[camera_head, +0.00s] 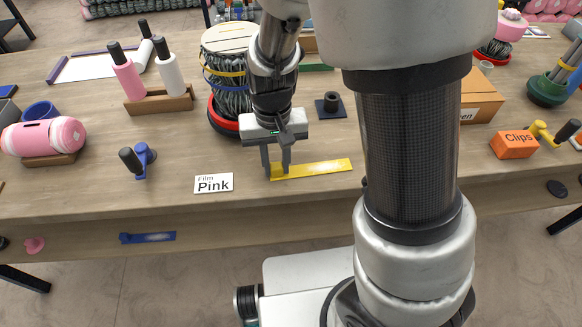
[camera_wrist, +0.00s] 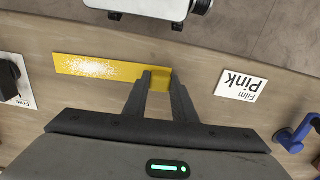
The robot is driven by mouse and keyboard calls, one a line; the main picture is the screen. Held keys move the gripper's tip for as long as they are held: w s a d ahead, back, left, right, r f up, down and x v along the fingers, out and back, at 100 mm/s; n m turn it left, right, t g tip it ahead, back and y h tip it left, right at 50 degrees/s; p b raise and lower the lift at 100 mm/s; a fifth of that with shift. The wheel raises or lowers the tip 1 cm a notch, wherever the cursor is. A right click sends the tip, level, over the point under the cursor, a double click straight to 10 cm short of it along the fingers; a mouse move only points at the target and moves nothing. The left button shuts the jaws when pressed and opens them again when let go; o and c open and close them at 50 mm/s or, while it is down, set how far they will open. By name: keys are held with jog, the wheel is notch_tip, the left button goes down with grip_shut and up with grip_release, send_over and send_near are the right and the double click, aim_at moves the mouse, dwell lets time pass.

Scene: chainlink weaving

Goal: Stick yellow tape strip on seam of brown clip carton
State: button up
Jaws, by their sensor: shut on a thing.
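The yellow tape strip (camera_head: 320,168) lies along the front part of the wooden table in the head view. My gripper (camera_head: 278,174) points down and is shut on the strip's left end. In the wrist view the strip (camera_wrist: 100,68) reaches left from between my fingertips (camera_wrist: 158,82); I cannot tell whether it is lifted off the table. A brown carton (camera_head: 482,100) stands at the right behind my arm, which hides much of it. Only "een" of its label shows, and its seam is hard to make out. A small orange box marked "Clips" (camera_head: 514,145) stands nearer, at the right.
A "Film Pink" card (camera_head: 213,184) lies left of my gripper. A blue dispenser (camera_head: 140,160) stands farther left. A wire-wrapped drum (camera_head: 226,75) and a dark block with a peg (camera_head: 331,106) stand behind. A yellow-handled tool (camera_head: 542,131) lies beside the orange box.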

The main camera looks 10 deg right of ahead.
jog(key=shift+r, duration=0.1)
notch_tip(320, 180, up, 10)
jog(key=p, duration=0.1)
jog(key=shift+p, duration=0.35)
dwell(0.4)
